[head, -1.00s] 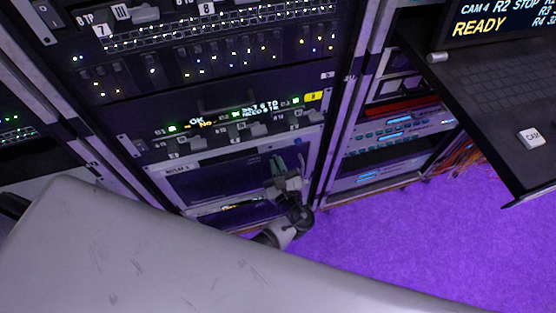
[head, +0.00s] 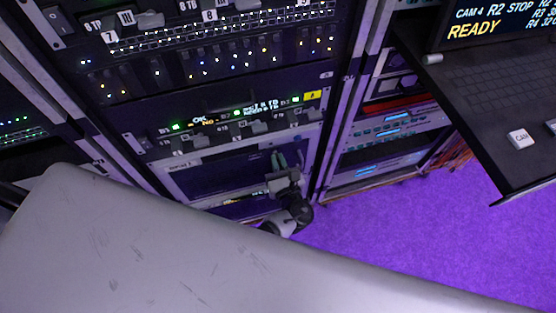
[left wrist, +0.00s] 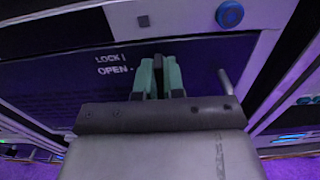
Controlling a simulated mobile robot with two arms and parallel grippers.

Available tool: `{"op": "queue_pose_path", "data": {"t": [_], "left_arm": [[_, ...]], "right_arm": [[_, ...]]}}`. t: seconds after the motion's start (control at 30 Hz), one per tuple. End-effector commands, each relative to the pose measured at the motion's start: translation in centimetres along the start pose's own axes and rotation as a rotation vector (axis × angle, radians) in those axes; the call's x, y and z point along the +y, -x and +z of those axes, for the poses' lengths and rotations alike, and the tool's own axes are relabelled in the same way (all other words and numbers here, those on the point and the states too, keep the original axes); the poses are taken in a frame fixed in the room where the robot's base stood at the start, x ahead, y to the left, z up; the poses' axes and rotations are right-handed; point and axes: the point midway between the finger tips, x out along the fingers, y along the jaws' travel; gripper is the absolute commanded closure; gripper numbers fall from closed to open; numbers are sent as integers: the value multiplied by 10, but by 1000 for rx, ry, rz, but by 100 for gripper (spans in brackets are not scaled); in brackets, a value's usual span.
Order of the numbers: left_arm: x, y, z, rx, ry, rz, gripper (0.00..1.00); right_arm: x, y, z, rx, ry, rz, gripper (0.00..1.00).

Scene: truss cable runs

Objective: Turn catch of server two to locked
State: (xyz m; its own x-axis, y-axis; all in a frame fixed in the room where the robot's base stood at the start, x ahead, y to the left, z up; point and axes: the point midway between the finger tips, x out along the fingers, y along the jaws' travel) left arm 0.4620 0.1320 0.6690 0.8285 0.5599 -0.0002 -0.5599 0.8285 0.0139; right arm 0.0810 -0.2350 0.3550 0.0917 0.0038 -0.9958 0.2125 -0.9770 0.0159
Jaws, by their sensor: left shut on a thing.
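My left gripper (head: 281,163), with green fingertips, is at the front of the dark server panel (head: 212,172) low in the rack. In the left wrist view its fingertips (left wrist: 160,78) are close together on a small dark piece, taken to be the catch (left wrist: 158,64). The fingers hide most of the catch, and I cannot tell how far it is turned. Printed LOCK and OPEN labels (left wrist: 113,64) with marks stand on the panel, left of the fingers. I cannot read a number for this server. My right gripper is not in view.
A handle bar (left wrist: 225,80) stands right of the fingers. A blue round knob (left wrist: 229,14) is above. Lit server rows (head: 210,68) fill the rack higher up. A black console shelf (head: 480,110) juts out at right. Purple floor (head: 400,240) is clear.

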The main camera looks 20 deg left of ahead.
Motion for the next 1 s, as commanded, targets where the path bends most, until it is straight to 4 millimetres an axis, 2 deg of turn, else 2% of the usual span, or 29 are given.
{"op": "queue_pose_path", "data": {"t": [0.13,0.17,0.3,0.57,0.67,0.77,1.0], "left_arm": [[0,0,-1,2,-6,0,100],[0,0,-1,1,-6,0,86],[0,0,-1,1,-4,0,66],[0,1,0,0,-2,0,66],[0,6,-1,0,-1,0,66],[0,21,-1,2,-2,-2,66],[0,70,-2,3,-1,-2,66]], "right_arm": [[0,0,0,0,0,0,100],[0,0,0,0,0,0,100],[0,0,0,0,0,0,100],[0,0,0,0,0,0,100],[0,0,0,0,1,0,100],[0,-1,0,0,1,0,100],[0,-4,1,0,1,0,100]]}}
